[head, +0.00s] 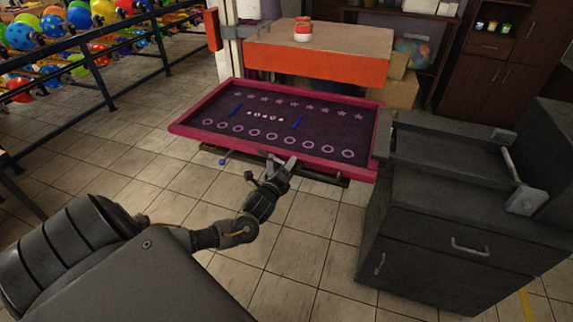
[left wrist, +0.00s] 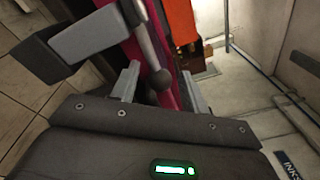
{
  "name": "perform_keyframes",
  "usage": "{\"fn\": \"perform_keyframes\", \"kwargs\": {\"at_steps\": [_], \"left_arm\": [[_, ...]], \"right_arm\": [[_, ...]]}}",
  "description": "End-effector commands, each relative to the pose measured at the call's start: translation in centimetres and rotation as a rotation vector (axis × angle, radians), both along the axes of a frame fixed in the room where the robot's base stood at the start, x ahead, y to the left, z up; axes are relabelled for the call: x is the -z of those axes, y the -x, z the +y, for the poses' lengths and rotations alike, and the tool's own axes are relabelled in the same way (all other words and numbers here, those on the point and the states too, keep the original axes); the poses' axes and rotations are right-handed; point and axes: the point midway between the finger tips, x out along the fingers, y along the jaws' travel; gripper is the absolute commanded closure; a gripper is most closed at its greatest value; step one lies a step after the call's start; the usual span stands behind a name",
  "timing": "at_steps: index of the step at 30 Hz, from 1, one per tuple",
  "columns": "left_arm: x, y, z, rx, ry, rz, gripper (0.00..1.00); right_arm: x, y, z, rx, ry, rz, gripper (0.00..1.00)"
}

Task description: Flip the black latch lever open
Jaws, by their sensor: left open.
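My left gripper (head: 279,163) is at the front edge of the pink-framed screen (head: 185,130), its two fingers spread open. In the left wrist view, a dark rod with a round black knob (left wrist: 160,79), which looks like the black latch lever, lies between the two open fingers (left wrist: 160,90). I cannot tell whether either finger touches it. In the head view my gripper hides the lever. The screen holds a dark mesh with star and ring patterns and two blue strips. My right gripper is not in view.
An orange-fronted table (head: 330,65) with a red-and-white jar (head: 302,30) stands behind the screen. A dark cabinet (head: 450,225) stands at the right. A blue-tipped lever (head: 223,162) sits under the frame's left front. A balloon rack (head: 90,60) is at the upper left. Tiled floor is open in front.

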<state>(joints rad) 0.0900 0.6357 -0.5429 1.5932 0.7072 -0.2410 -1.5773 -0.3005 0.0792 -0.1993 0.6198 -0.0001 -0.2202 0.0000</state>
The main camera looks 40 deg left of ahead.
Motion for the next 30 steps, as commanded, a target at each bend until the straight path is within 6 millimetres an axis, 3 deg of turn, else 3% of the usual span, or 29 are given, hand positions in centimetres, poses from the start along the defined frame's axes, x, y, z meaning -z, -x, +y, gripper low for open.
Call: {"fn": "perform_keyframes", "kwargs": {"at_steps": [12, 22, 30], "left_arm": [[0.04, -0.76, 0.17, 0.000, 0.001, 0.001, 0.56], [0.04, -0.72, 0.22, 0.000, 0.001, 0.001, 0.99], [-0.13, -0.94, 0.20, -0.028, 0.004, -0.001, 1.00]], "right_arm": [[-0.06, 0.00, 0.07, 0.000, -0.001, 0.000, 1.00], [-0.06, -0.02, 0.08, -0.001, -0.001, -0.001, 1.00], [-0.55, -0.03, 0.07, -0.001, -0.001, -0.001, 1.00]]}}
